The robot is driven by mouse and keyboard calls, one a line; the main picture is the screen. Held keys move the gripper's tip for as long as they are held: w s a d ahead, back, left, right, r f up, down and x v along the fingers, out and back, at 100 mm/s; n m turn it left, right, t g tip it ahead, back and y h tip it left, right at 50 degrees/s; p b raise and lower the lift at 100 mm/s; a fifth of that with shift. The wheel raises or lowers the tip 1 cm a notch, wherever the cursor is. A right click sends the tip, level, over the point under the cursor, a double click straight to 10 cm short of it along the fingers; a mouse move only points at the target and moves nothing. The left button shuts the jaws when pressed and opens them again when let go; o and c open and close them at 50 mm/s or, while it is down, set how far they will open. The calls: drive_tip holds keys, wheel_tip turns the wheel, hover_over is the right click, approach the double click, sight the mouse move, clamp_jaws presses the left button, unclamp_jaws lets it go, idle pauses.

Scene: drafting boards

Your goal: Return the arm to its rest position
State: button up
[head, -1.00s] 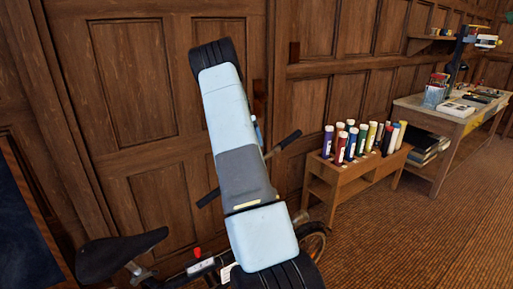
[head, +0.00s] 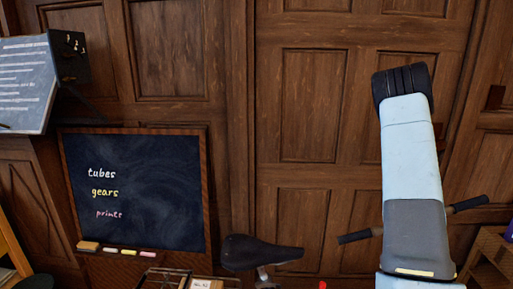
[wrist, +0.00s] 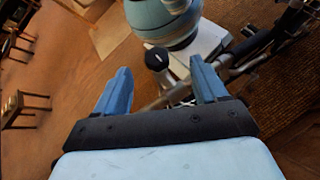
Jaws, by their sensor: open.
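My gripper (wrist: 161,68) shows in the wrist view, its two blue fingers spread apart. Nothing is held between them. A dark round knob on a rod (wrist: 156,59) shows beyond the gap between the fingers, and I cannot tell how far off it is. My light blue and grey arm (head: 411,165) rises at the right of the head view, in front of the panelled wall. The gripper itself is not visible in the head view.
A bicycle stands by the wall, its saddle (head: 262,252) left of my arm and its handlebar (head: 469,203) behind it. A chalkboard (head: 140,195) stands at left. A wooden rack (head: 489,257) is cut off at right.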

drive_tip(key=s+a+r+n+t+h, duration=0.2)
drive_tip(key=s+a+r+t, duration=0.25)
drive_tip(key=a+r, duration=0.35)
drive_tip(key=s+a+r+n+t+h, duration=0.25)
drive_tip(key=s+a+r, duration=0.25)
drive_tip(key=a, duration=0.4)
drive_tip(key=s+a+r+n+t, duration=0.1)
drive_tip(key=s+a+n+t, duration=0.3)
drive_tip(key=s+a+t, duration=0.5)
drive_tip(key=shift+s+a, duration=2.75)
drive_tip(key=shift+s, duration=0.05)
drive_tip(key=shift+r, duration=0.1)
